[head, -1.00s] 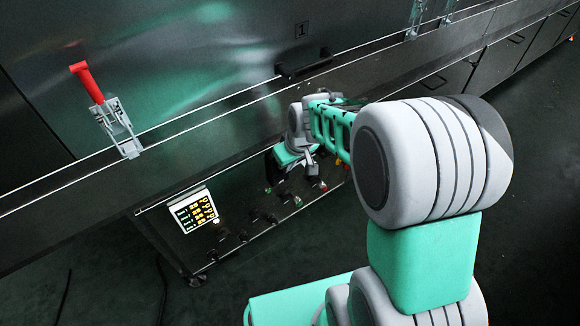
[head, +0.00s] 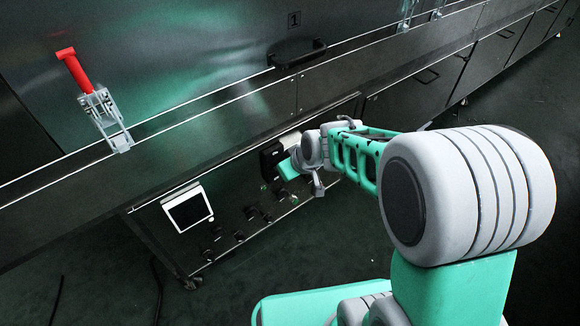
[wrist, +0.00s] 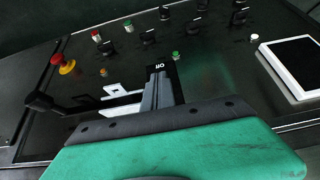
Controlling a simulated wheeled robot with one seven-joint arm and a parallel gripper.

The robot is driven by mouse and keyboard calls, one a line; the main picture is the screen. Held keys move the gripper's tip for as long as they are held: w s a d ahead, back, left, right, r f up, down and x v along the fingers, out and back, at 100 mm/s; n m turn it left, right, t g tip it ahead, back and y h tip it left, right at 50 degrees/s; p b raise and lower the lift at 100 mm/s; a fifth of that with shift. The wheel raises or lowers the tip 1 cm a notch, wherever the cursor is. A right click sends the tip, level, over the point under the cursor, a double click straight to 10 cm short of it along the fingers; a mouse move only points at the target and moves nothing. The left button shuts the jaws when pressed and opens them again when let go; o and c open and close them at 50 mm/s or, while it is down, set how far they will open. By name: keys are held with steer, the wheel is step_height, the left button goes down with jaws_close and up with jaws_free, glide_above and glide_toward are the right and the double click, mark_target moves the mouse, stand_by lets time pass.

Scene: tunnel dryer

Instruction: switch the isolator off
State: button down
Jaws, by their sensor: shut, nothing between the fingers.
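The isolator (head: 268,158) shows in the head view as a dark box on the control panel, partly covered by my gripper. In the head view my gripper (head: 282,166) is beside the box. The panel display (head: 188,209) is dark. Much of the isolator's lower part is hidden by my gripper.
The wrist view shows a red emergency button (wrist: 66,67), several black knobs (wrist: 149,38) and a green button (wrist: 177,56). A red-handled clamp (head: 95,95) stands on the dryer's ledge. A black door handle (head: 297,54) projects above the panel.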

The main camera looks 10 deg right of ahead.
steer(key=shift+s+f, duration=0.1)
steer(key=shift+f, duration=0.05)
steer(key=shift+r+p, duration=0.7)
steer(key=shift+r, duration=0.15)
